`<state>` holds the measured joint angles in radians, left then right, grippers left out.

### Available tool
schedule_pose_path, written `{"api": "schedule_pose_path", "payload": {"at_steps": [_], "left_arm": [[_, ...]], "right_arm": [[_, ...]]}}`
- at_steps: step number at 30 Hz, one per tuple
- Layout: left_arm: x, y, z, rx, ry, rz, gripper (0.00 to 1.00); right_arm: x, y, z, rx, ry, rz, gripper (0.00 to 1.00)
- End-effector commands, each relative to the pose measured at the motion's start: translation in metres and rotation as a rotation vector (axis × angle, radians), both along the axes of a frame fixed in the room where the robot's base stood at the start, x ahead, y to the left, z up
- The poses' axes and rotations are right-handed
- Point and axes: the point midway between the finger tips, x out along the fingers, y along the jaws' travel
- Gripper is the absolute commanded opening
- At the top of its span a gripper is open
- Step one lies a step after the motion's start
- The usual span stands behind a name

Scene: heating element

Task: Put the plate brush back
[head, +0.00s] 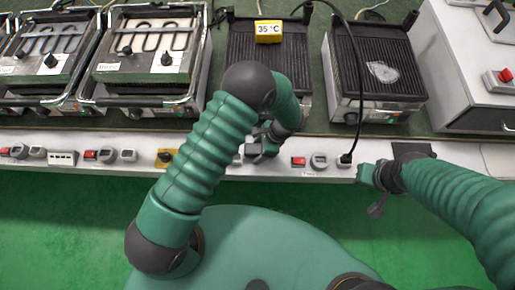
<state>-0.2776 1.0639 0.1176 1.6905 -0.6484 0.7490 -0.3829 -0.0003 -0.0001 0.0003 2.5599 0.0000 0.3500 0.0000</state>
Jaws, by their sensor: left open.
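I cannot pick out the plate brush for certain. A pale grey-white oval patch (382,72) lies on the ribbed plate of the right-hand grill (345,60); I cannot tell what it is. My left gripper (262,150) is open at the bench's front edge, in front of the middle grill (240,45). My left forearm and wrist cover part of that grill and of the edge. My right gripper (372,192) is just in front of the bench edge, below the right-hand grill. Its fingers are small and dark, and I cannot tell if it holds anything.
Two grills with exposed heating coils (158,38) stand at the left. A yellow 35 °C display (268,32) sits at the middle grill. Switches and sockets (320,160) line the white front strip. A black cable (359,95) hangs past the right-hand grill. A grey box (470,60) stands far right.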

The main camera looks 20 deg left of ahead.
Motion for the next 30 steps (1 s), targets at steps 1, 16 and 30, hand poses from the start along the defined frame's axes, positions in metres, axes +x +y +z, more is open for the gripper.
{"api": "schedule_pose_path", "payload": {"at_steps": [1,16,30], "left_arm": [[0.000,-0.001,0.000,0.000,0.000,0.000,0.65],[0.010,-0.030,0.078,-0.004,-0.005,-0.001,0.65],[0.007,-0.031,0.130,-0.040,-0.045,0.102,0.65]], "right_arm": [[0.000,0.000,0.000,0.000,0.000,0.000,0.00],[0.000,0.000,0.012,0.000,0.000,0.000,0.00],[0.000,0.000,0.015,0.000,0.000,-0.001,0.00]]}}
